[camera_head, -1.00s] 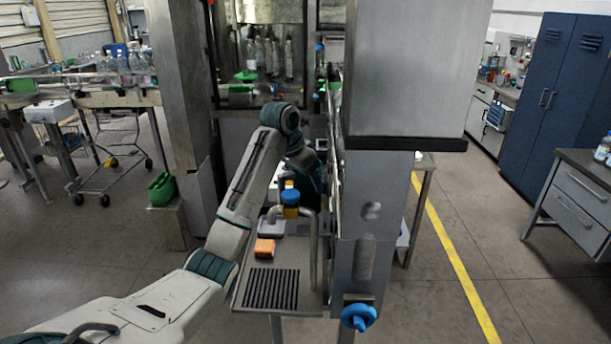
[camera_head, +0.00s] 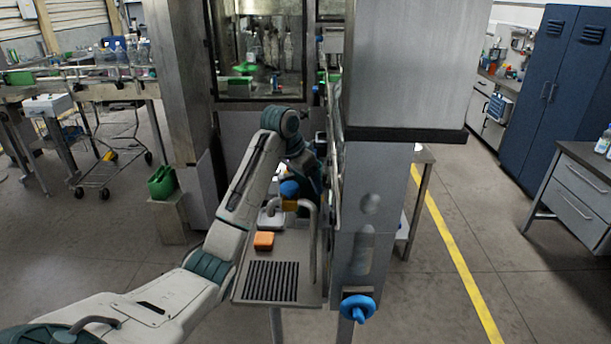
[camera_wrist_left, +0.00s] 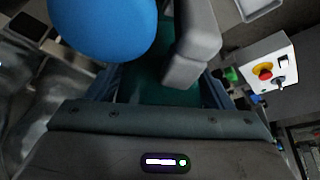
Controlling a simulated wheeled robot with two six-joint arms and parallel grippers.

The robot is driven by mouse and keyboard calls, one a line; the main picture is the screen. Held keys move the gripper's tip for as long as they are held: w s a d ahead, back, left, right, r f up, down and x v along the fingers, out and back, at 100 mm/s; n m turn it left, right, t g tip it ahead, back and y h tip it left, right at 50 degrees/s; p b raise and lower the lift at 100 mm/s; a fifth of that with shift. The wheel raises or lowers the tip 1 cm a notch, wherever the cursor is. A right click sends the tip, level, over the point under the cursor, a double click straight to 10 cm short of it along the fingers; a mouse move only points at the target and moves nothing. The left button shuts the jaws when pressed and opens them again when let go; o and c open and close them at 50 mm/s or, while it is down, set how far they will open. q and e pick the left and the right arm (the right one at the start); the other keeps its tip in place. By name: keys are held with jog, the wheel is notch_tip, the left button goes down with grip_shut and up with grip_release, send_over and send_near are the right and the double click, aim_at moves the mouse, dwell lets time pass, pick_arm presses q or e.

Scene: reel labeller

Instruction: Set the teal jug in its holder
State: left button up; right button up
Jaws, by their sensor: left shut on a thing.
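My left gripper (camera_head: 310,186) is at the end of the left arm, beside the steel machine column, mostly hidden by my wrist and the blue knob. In the left wrist view, a grey finger (camera_wrist_left: 192,50) lies against a dark teal surface (camera_wrist_left: 150,85), which looks like part of the teal jug. The gripper is shut on it. The rest of the jug is hidden, and I cannot make out its holder. A blue knob (camera_head: 289,188) with a yellow collar is close beside the gripper; a large blue rounded shape (camera_wrist_left: 103,25) fills the upper left there. My right gripper is out of view.
A steel shelf (camera_head: 236,297) with a slotted drain, an orange block (camera_head: 264,240) and a bent pipe (camera_head: 314,250) lies below. A blue handwheel (camera_head: 357,308) projects from the column. A green can (camera_head: 162,182) stands on a plinth at left. The right floor is open.

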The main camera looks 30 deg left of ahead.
pick_arm(q)
jog(key=shift+f, duration=0.45)
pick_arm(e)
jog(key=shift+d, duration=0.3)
pick_arm(q)
jog(key=o, duration=1.6)
jog(key=shift+s+d, duration=0.1)
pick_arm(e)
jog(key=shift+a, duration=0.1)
